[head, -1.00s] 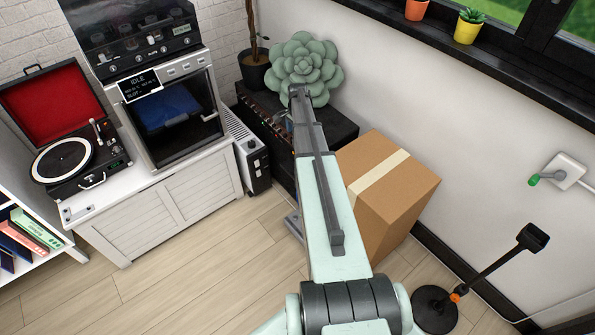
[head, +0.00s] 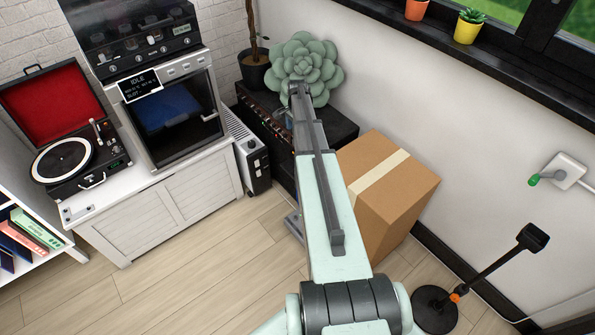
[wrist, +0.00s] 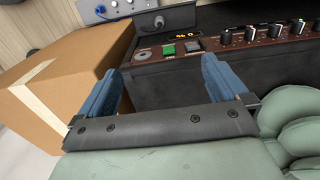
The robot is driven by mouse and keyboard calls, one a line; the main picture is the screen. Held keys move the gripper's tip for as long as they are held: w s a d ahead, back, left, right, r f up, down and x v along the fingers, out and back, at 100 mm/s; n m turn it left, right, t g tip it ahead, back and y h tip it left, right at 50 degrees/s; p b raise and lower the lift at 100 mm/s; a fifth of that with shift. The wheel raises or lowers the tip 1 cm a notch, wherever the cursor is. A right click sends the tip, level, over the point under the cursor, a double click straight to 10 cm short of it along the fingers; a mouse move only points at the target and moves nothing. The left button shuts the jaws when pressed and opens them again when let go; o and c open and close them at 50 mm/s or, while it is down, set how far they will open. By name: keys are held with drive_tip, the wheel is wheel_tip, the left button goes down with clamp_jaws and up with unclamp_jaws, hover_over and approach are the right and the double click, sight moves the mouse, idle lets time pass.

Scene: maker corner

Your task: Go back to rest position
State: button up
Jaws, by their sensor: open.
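My gripper (wrist: 160,68) shows in the wrist view with its two blue fingers spread wide apart and nothing between them. It is in front of a black unit (wrist: 180,85) with a brown control panel, a green button (wrist: 168,49), a grey button and a row of knobs. The fingers appear apart from the unit, though the exact gap is hard to judge. In the head view my arm reaches forward over the cardboard box's left side toward the black unit (head: 335,125), and the arm mostly hides the gripper.
A taped cardboard box (head: 395,200) stands close to the right of my arm. A large green succulent (head: 305,66) is behind its far end. A white cabinet (head: 165,205) with a record player (head: 75,150) and a printer-like machine (head: 180,115) is at left. The wooden floor (head: 200,265) is clear in front.

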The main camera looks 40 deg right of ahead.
wheel_tip(320, 180, up, 8)
drive_tip(key=shift+r, duration=0.15)
idle(0.4)
